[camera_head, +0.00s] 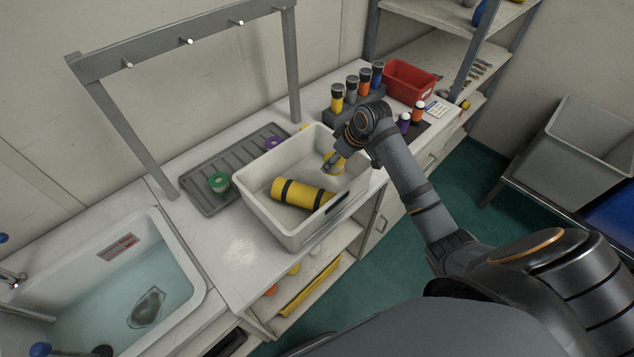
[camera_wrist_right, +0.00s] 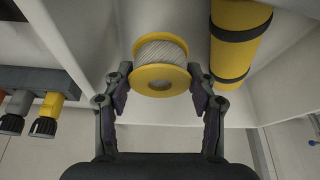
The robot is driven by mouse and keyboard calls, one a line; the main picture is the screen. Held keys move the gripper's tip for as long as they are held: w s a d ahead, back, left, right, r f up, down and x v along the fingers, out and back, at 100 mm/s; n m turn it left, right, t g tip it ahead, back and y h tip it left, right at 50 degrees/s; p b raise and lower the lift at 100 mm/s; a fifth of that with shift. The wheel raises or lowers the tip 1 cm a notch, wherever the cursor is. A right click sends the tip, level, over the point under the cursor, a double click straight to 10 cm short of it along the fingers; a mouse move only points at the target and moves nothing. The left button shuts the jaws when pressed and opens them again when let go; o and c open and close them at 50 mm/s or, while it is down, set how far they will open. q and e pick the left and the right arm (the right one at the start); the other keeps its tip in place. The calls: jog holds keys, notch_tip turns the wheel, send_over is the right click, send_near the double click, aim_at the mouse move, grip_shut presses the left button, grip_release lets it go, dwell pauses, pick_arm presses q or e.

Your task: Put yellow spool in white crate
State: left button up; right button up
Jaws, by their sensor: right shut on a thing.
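The white crate (camera_head: 258,205) stands on the counter, and its wall also shows in the right wrist view (camera_wrist_right: 285,85). The yellow spool (camera_wrist_right: 160,76), wound with pale line, sits between the fingers of my right gripper (camera_wrist_right: 160,92), which is shut on it. In the head view the spool (camera_head: 335,163) is inside the crate's outline, near its back right corner, partly hidden by my right gripper (camera_head: 332,166). I cannot tell whether it touches the crate floor. A yellow cylinder with black bands (camera_head: 300,194) lies in the crate, and beside the spool in the wrist view (camera_wrist_right: 238,40). My left gripper is out of view.
A grey ribbed tray (camera_head: 205,200) with a green spool (camera_head: 219,182) and a purple one (camera_head: 273,144) lies left of the crate. A rack of capped bottles (camera_head: 352,98) and a red bin (camera_head: 408,82) stand behind. A water-filled sink (camera_head: 120,285) is at left.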

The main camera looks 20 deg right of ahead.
notch_tip(320, 180, down, 3)
jog(key=shift+w+r, duration=0.1)
jog(key=shift+w, duration=0.05)
jog(key=shift+f, duration=0.3)
notch_tip(320, 180, down, 3)
jog(key=shift+r+p, duration=0.1)
jog(key=shift+p, duration=0.4)
jog(key=shift+f, duration=0.4)
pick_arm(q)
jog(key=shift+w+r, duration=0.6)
pick_arm(e)
jog(key=shift+f, duration=0.2)
jog(key=o, duration=0.9)
jog(key=shift+r, duration=0.1)
